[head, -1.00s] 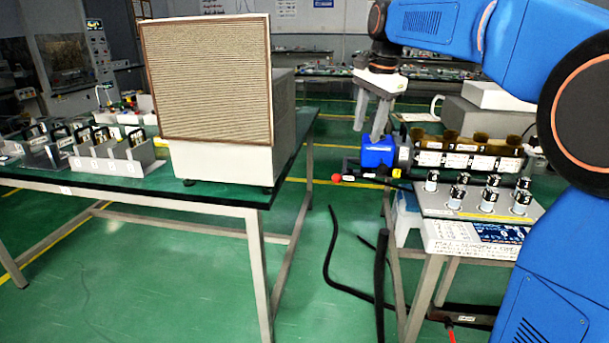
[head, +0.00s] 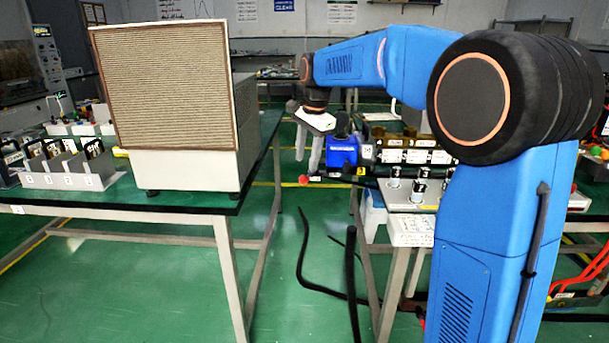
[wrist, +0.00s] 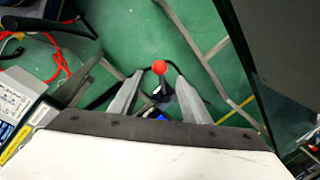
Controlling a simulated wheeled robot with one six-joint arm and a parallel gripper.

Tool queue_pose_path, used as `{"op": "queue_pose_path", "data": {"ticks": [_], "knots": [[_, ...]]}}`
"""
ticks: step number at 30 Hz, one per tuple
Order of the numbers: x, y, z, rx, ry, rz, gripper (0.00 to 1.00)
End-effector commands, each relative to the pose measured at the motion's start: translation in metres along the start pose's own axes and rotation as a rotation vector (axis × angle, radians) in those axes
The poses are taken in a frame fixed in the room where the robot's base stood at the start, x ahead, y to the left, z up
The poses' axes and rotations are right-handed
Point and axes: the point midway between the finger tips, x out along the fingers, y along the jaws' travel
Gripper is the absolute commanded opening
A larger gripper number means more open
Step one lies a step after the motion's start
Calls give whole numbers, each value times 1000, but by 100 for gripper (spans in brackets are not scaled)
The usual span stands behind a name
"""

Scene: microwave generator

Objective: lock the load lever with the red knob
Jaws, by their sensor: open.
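The red knob (head: 304,180) sits at the end of the load lever, which points left from a blue machine (head: 341,150) at the left end of the right-hand table. In the wrist view, the red knob (wrist: 159,67) shows between my fingertips in the picture, with the dark lever (wrist: 162,91) behind it. My gripper (head: 307,166) is open and empty, pointing down, just above the knob in the head view. I cannot tell the exact gap between fingers and knob. The blue machine is mostly hidden behind my gripper in the wrist view.
A large louvred box (head: 165,90) stands on the left table (head: 130,222). A gap of green floor lies between the tables. A panel with several black-topped posts (head: 395,190) is right of the lever. Black cables (head: 303,255) hang below.

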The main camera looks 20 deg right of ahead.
Motion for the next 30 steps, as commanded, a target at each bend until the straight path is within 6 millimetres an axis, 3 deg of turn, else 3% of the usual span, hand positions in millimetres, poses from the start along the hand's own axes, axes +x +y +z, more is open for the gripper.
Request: {"op": "queue_pose_path", "data": {"ticks": [6, 12, 24, 25, 30], "knots": [[36, 1, 0, 0, -1, 2, 43], [57, 0, 0, 0, -1, 2, 43], [64, 0, 0, 0, 0, 0, 43], [64, 0, 0, 0, 0, 0, 40], [64, 0, 0, 0, 0, 0, 0]]}}
